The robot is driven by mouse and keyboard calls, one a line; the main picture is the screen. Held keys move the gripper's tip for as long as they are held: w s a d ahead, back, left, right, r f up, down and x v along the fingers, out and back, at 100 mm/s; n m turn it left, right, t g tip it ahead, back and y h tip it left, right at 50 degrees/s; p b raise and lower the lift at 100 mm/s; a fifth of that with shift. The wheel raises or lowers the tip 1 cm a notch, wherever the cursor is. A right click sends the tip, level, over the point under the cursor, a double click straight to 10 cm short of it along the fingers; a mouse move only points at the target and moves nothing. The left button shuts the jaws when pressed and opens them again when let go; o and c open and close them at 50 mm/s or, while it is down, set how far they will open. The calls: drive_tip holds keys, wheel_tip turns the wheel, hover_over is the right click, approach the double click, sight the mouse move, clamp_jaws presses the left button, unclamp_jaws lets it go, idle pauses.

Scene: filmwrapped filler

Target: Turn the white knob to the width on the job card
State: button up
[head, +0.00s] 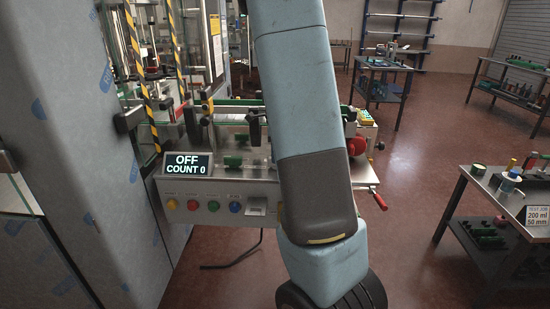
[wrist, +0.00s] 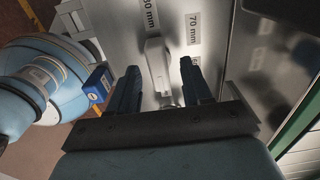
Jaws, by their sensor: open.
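The white knob (wrist: 157,62) shows in the wrist view as a pale upright bar on a grey metal panel. My gripper (wrist: 160,68) is open, its two dark fingers on either side of the knob, with visible gaps. A label reading 70 mm (wrist: 193,29) is right of the knob's top. Another label (wrist: 150,15) is above it, cut by the frame edge, its first digit unclear. The job card (head: 537,217) stands on the right table in the head view and reads 200 ml, 50 mm. The knob and my gripper are hidden in the head view.
The machine's display (head: 187,164) reads OFF, COUNT 0, above a row of coloured buttons (head: 214,206). A red-handled crank (head: 379,199) sticks out at the machine's right. A table (head: 462,174) with tools stands at the right. Open floor lies between.

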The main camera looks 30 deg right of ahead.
wheel_tip(320, 180, up, 12)
drive_tip(key=shift+f, duration=0.25)
drive_tip(key=shift+w, duration=0.1)
idle(0.4)
drive_tip(key=s+a+r+n+t, duration=0.2)
drive_tip(key=s+a+r+n, duration=0.1)
drive_tip(key=s+a+n, duration=0.6)
drive_tip(key=s+a+r+n+t, duration=0.3)
drive_tip(key=s+a+n, duration=0.7)
drive_tip(key=s+n, duration=0.5)
drive_tip(key=shift+s+a+r+n+t, duration=0.3)
drive_tip(key=shift+s+n, duration=0.1)
drive_tip(key=shift+s, duration=0.65)
